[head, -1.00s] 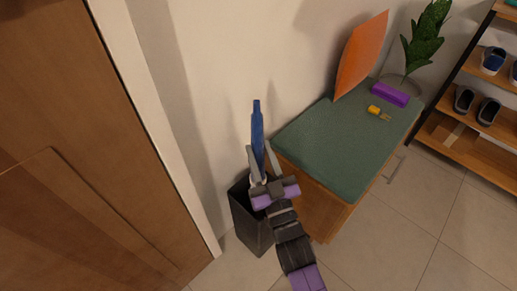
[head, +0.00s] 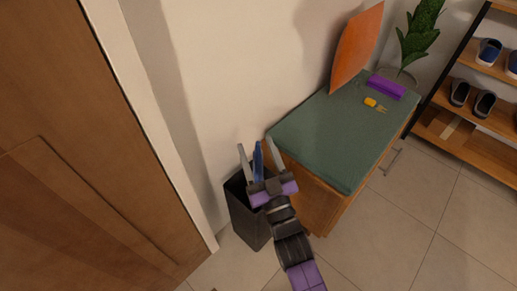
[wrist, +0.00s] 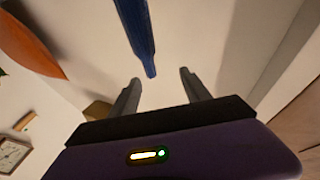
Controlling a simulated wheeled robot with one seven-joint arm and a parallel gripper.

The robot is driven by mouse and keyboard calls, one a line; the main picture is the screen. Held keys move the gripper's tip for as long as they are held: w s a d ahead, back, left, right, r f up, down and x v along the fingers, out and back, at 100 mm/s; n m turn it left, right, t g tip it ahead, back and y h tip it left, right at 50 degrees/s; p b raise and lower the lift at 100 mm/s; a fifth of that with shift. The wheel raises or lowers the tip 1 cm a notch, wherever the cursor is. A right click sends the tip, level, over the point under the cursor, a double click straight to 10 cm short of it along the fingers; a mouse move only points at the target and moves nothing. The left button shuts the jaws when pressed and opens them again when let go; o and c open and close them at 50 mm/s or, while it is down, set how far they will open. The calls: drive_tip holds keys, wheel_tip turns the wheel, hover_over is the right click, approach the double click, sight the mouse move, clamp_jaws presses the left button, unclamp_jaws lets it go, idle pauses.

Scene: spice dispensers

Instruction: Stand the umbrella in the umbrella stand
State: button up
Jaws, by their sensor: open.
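The blue umbrella (head: 258,160) stands roughly upright at the dark umbrella stand (head: 246,220), its upper part showing behind my gripper. Its lower end is hidden by the stand and my gripper. My gripper (head: 259,148) is over the stand's opening, with its two grey fingers spread apart on either side of the umbrella in the head view. In the wrist view the umbrella (wrist: 137,32) comes down from the top edge, its end near the gap between the open fingers (wrist: 159,76). No finger visibly touches it.
A bench with a green top (head: 325,130) stands right of the stand, bearing an orange cushion (head: 357,47), a purple box (head: 386,88) and yellow-tagged keys (head: 371,102). A shoe rack (head: 470,120) is at far right. A wooden door (head: 80,150) is at left. The tiled floor in front is clear.

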drive_tip(key=shift+s+f, duration=0.1)
drive_tip(key=shift+f, duration=0.05)
drive_tip(key=p+v, duration=0.1)
drive_tip(key=v, duration=0.6)
drive_tip(key=shift+s+d+p, duration=0.25)
drive_tip(key=shift+s+p, duration=0.1)
drive_tip(key=shift+p, duration=0.05)
drive_tip(key=shift+w+a, duration=0.15)
drive_tip(key=shift+w, duration=0.05)
idle(0.4)
drive_tip(key=s+d+r+m+g+h, duration=0.1)
drive_tip(key=s+d+m+g+h, duration=0.15)
drive_tip(key=s+d, duration=0.6)
drive_tip(key=s+d+r+m+g+h, duration=0.1)
drive_tip(key=s+d+h, duration=0.35)
drive_tip(key=s, duration=0.75)
drive_tip(key=s+d+r+m+g+h, duration=0.1)
drive_tip(key=s+d+r+m+h, duration=0.1)
drive_tip(key=s+d, duration=0.75)
wheel_tip(320, 180, up, 29)
drive_tip(key=s+a+p, duration=0.1)
drive_tip(key=s+p, duration=0.1)
drive_tip(key=p, duration=2.7)
drive_tip(key=shift+a+h+p, duration=0.25)
drive_tip(key=shift+h+p, duration=0.05)
